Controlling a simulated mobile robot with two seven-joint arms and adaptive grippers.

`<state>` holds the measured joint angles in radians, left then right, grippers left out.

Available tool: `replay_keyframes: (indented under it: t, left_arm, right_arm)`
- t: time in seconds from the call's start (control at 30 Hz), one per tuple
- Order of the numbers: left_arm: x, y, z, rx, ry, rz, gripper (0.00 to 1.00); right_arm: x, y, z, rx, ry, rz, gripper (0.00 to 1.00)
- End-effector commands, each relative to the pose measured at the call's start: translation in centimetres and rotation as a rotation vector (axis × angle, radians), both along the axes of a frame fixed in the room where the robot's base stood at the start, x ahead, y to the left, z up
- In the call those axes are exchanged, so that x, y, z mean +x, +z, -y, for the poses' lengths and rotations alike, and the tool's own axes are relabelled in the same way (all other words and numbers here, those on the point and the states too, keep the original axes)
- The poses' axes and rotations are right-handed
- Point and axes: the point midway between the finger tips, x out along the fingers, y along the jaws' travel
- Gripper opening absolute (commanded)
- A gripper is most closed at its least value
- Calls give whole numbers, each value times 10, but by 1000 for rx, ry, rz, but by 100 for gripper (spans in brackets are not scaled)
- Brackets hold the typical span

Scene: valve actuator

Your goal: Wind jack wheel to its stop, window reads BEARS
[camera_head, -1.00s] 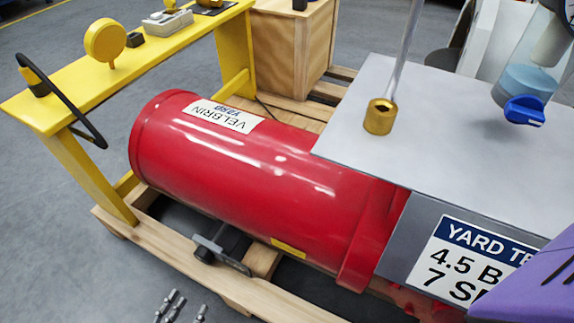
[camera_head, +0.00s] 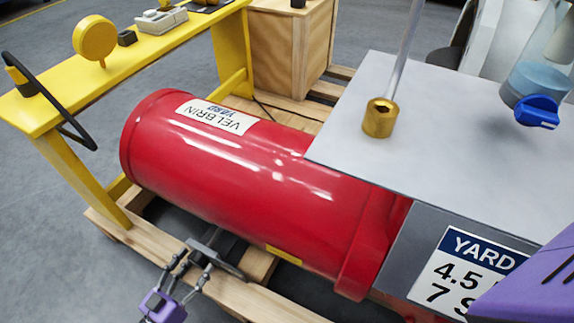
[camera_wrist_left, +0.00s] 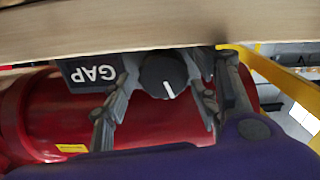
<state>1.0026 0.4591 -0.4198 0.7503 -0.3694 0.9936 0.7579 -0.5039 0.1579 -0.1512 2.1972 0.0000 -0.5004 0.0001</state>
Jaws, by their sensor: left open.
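The jack wheel (camera_wrist_left: 163,76) is a round dark knob with a white pointer line, seen in the left wrist view under the pale wooden beam. The window (camera_wrist_left: 92,73) beside it is a dark plate reading GAP in white, upside down or tilted in this view. My left gripper (camera_wrist_left: 165,88) is open, its grey fingers on either side of the knob; I cannot tell whether they touch it. In the head view my left gripper (camera_head: 193,258) is at the pallet's near edge, by the dark jack bracket (camera_head: 222,262). The knob is hidden there. My right gripper is not in view.
The red cylinder (camera_head: 240,170) lies on the wooden pallet (camera_head: 270,302), close behind the jack. A yellow frame (camera_head: 40,112) stands at left. A grey cabinet (camera_head: 440,110) with a brass fitting (camera_head: 380,118) and a blue knob (camera_head: 537,112) is at right. Grey floor is free at lower left.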

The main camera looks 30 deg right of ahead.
Motion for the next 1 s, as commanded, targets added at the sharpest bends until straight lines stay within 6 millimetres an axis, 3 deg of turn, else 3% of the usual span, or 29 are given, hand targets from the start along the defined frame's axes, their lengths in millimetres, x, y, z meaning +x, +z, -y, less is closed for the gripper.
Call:
replay_keyframes:
  t: [0.17, 0.47, 1.0]
  left_arm:
    - [0, 0, 0, 0, 1, 0, 52]
    - [-1, 0, 0, -1, -1, 1, 13]
    - [-2, 0, 1, 5, -5, 14, 12]
  right_arm:
    - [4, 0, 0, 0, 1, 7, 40]
    - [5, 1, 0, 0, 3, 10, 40]
    - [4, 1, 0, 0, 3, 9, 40]
